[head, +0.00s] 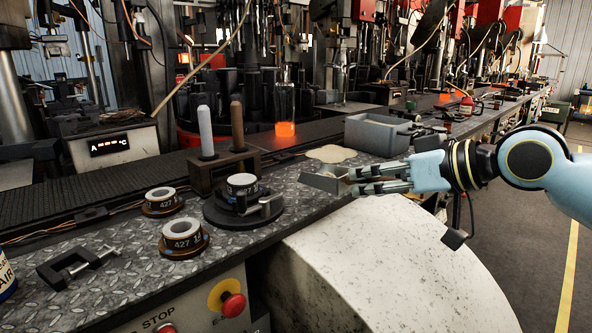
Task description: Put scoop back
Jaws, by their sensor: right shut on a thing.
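My right gripper (362,178) comes in from the right and is shut on the scoop (322,183), a small grey metal piece that sticks out to the left of the fingertips. The fingers hide its handle end. The scoop is low over the front part of the diamond-plate bench; I cannot tell whether it touches the plate. A grey open-topped bin (372,133) stands behind the gripper, with dark things at its right end. My left gripper is not in view.
A pale flat patch (331,154) lies left of the bin. A wooden rack (222,168) holds two upright rods. Labelled rings (184,234), a round dark fixture (243,206) and a clamp (78,264) stand left. A glowing glass (285,104) stands behind. A pale rounded housing (390,270) fills the front.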

